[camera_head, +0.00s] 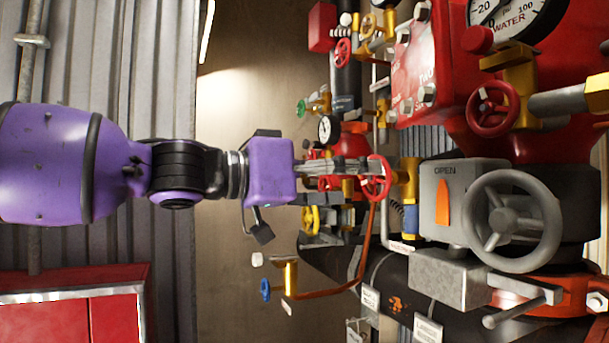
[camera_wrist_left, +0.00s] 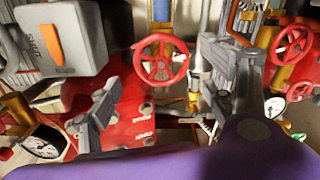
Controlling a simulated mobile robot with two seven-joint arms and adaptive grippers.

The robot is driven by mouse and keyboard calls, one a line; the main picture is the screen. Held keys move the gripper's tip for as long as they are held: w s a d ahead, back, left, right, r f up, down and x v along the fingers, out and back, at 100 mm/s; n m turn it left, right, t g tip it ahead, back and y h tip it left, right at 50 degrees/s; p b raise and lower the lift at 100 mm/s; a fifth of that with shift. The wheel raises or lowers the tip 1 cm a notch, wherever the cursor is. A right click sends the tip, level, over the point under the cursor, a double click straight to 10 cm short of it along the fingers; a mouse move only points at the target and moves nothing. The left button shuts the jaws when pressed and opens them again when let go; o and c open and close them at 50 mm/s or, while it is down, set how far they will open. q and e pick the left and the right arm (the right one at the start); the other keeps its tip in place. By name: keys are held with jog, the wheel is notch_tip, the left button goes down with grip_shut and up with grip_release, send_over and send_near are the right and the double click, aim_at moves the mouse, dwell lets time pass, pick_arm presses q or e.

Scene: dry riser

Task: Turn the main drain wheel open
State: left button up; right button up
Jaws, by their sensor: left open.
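A red spoked handwheel (camera_head: 378,181) stands on a yellow valve at mid-picture, at the tips of my left gripper (camera_head: 352,181). No label on it can be read, so I cannot confirm it is the main drain wheel. In the left wrist view the red wheel (camera_wrist_left: 160,61) shows whole between the two spread fingers of my left gripper (camera_wrist_left: 160,85). The gripper is open and empty. In the head view the fingers overlap the wheel's left side; whether they touch it I cannot tell. My right gripper is not in view.
A large grey handwheel (camera_head: 512,222) with a grey box (camera_head: 466,185) marked OPEN stands to the right. Another red wheel (camera_head: 493,108) sits above it. Gauges, small valves and pipes crowd behind. A red cabinet (camera_head: 75,315) is at lower left.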

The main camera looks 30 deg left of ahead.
pick_arm(q)
jog(key=v, duration=0.7)
